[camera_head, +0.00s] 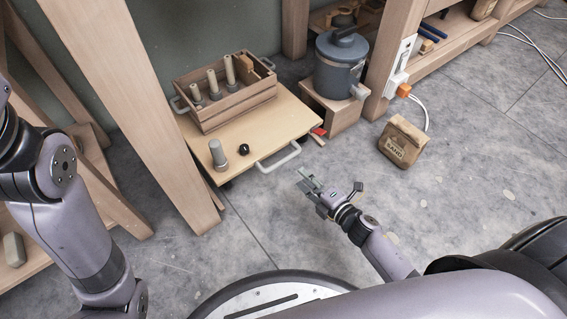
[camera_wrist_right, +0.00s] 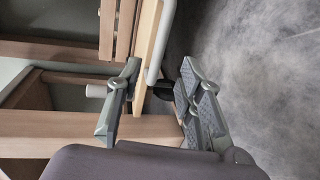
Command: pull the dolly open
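The dolly (camera_head: 262,132) is a light wooden board low over the floor, with a pale bar handle (camera_head: 279,159) on its front edge. The handle also shows in the wrist view (camera_wrist_right: 161,42), just beyond and between the line of my fingers. My right gripper (camera_head: 304,179) is in front of the handle, slightly right of it, apart from it in the head view. In the right wrist view its two fingers (camera_wrist_right: 160,70) stand apart with nothing clearly gripped. My left arm shows at the left, but its gripper is out of view.
The dolly carries a wooden crate (camera_head: 213,111) with pegs, a grey cylinder (camera_head: 217,154) and a black knob (camera_head: 244,149). A wooden table leg (camera_head: 150,110) stands left. A grey canister (camera_head: 340,64) and a brown bag (camera_head: 402,142) are right. The floor in front is clear.

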